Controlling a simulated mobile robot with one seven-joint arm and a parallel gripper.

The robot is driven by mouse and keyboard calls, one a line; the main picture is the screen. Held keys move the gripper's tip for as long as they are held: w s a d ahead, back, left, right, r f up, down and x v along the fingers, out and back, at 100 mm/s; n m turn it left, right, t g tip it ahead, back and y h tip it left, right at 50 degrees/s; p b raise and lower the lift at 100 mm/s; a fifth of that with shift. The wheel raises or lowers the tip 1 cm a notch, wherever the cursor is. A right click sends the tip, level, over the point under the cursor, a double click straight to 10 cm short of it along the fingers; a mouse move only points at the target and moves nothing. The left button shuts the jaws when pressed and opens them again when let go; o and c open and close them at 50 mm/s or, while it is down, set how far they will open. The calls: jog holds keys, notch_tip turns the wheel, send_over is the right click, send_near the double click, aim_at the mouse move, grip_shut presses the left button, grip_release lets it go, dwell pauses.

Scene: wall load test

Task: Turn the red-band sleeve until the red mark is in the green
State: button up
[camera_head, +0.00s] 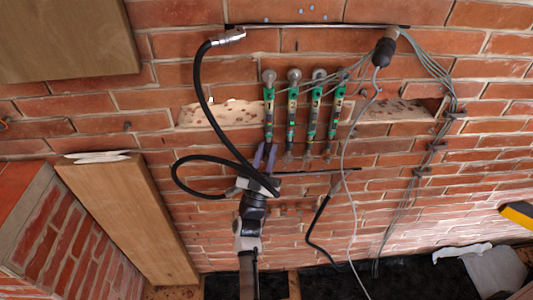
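Several slim upright rods with green sections stand in a row on the brick wall, each with a round grey head on top. The leftmost rod (269,108) is directly above my gripper. My gripper (265,152) has purple fingers, one on each side of this rod's lower end. I cannot tell whether they touch it. The second rod (292,107), the third rod (315,108) and the rightmost rod (337,108) stand to the right. Small red and pale marks show on the rods, but are too small to tell which sleeve has the red band or where its mark sits.
A black hose (200,80) loops from a metal fitting (229,36) down behind my arm. Grey cables (440,75) run from a dark connector (383,53) down the wall. A wooden plank (130,215) leans at the left. A thin bar (318,172) crosses below the rods.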

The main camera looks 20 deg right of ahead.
jog(key=o, duration=0.4)
jog(key=shift+c, duration=0.2)
jog(key=shift+a+r, duration=0.1)
jog(key=shift+t+y+b, duration=0.3)
jog(key=shift+y, duration=0.1)
